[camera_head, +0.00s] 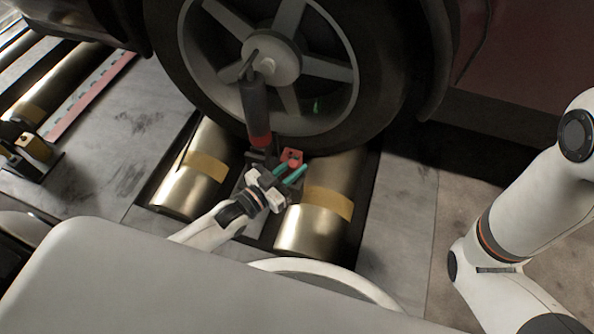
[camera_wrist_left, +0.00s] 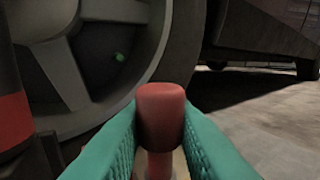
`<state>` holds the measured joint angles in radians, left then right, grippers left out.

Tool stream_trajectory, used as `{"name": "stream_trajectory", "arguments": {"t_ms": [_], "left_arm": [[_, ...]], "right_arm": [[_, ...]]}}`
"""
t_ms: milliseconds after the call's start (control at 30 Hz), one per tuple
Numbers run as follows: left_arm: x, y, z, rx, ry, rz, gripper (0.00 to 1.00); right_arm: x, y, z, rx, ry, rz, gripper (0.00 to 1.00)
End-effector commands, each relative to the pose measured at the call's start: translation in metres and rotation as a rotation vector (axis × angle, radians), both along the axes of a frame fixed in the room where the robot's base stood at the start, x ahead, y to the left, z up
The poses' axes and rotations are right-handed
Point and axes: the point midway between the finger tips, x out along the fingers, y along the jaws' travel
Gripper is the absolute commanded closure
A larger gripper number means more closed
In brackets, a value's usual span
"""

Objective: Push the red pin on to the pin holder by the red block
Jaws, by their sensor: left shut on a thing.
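The red pin (camera_wrist_left: 160,112) stands between the teal fingers of my left gripper (camera_wrist_left: 158,150) in the left wrist view, its wide rounded head up and a narrower shaft below. My left gripper (camera_head: 289,171) is shut on it. In the head view a red block-like piece (camera_head: 292,157) with dark spots shows just beyond the fingertips; I cannot tell whether it is the red block or part of the pin. A dark mount (camera_head: 258,158) sits beside the fingers and may be the pin holder, but its details are too small to tell. My right gripper is out of view.
A car wheel (camera_head: 275,65) rests on brass rollers (camera_head: 325,205) with tan bands. A dark cylinder with a red band (camera_head: 260,138) stands close beside my left gripper, against the wheel. Grey floor (camera_head: 400,215) lies clear to the right. A yellow-and-black fixture (camera_head: 33,147) is at far left.

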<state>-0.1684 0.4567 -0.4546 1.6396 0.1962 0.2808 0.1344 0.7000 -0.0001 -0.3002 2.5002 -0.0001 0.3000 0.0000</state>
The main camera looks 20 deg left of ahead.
Motion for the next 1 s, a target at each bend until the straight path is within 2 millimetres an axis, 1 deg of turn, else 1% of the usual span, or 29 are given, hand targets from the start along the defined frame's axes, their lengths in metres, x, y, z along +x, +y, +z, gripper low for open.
{"name": "stream_trajectory", "arguments": {"t_ms": [133, 667, 700, 767, 800, 833, 1000], "left_arm": [[0.0001, -0.0013, -0.0016, -0.001, -0.002, 0.000, 1.00], [0.0001, -0.0011, -0.0101, 0.000, -0.001, 0.000, 1.00], [0.0001, -0.0011, -0.0095, 0.000, -0.001, 0.000, 0.73], [0.0001, -0.0011, -0.0094, 0.000, -0.001, 0.000, 0.63], [0.0001, -0.0011, -0.0094, 0.000, -0.001, 0.000, 0.57], [0.0001, -0.0011, -0.0094, 0.000, -0.001, 0.000, 0.52], [0.0001, -0.0011, -0.0094, 0.000, -0.001, 0.000, 0.52]], "right_arm": [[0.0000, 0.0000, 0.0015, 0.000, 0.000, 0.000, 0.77], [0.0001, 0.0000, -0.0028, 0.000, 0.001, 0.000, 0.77], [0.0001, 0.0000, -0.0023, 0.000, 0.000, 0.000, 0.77], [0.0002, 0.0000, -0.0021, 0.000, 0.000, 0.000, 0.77], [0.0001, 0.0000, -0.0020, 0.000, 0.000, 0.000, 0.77], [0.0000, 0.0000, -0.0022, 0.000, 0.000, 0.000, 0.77], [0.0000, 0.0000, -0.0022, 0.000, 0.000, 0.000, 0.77]]}}
